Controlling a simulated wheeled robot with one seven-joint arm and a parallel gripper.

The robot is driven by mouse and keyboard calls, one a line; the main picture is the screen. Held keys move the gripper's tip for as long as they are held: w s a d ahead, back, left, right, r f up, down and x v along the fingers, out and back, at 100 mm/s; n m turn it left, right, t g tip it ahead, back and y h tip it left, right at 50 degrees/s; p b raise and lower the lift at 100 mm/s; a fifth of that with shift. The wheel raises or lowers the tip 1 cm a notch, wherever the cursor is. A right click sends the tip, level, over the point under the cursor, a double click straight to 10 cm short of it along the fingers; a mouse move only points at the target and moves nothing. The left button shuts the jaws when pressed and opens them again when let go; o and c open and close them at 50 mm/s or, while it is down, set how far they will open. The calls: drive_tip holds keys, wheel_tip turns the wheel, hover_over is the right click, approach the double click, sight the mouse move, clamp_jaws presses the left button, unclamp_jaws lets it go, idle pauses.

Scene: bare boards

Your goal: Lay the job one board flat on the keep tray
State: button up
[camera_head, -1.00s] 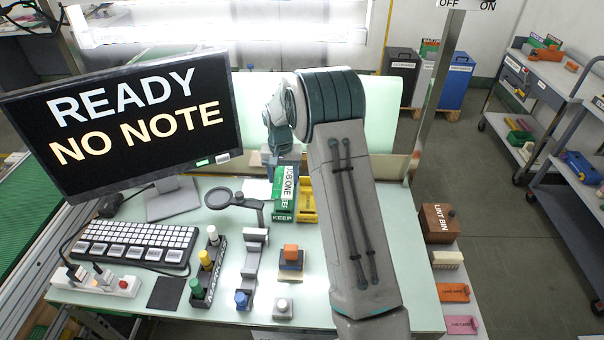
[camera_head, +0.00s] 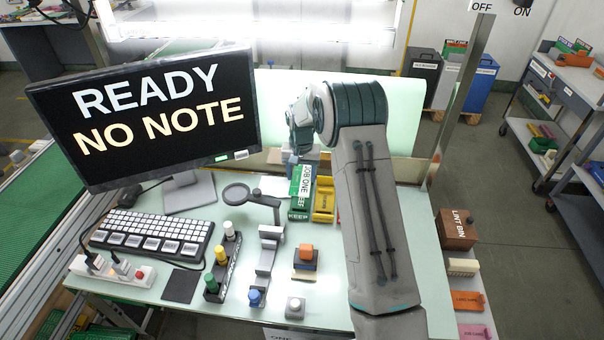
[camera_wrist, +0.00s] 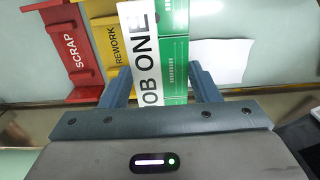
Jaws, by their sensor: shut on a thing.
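The job one board is green with a white label reading JOB ONE (camera_head: 305,181); it also shows in the wrist view (camera_wrist: 146,50). My gripper (camera_wrist: 162,82) is shut on the board, with one finger at each side of it. In the head view the board is over the green keep tray, whose KEEP front wall (camera_head: 298,215) shows below it. The board hides most of the tray. I cannot tell whether the board touches the tray or how flat it lies. My arm hides part of the area to the right.
The yellow rework tray (camera_wrist: 112,40) stands beside the board, with the red scrap tray (camera_wrist: 73,50) further left in the wrist view. A round-headed stand (camera_head: 240,193) and the monitor (camera_head: 150,115) are left of the keep tray.

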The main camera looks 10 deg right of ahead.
drive_tip(key=shift+w+f+b, duration=0.1)
drive_tip(key=shift+f+b, duration=2.45)
drive_tip(key=shift+f, duration=1.05)
drive_tip(key=shift+f+b, duration=0.3)
drive_tip(key=shift+f, duration=0.1)
drive_tip(key=o, duration=1.1)
wheel_tip(320, 180, up, 13)
drive_tip(key=shift+f+b, duration=0.15)
drive_tip(key=shift+b, duration=0.85)
drive_tip(key=shift+r, duration=0.6)
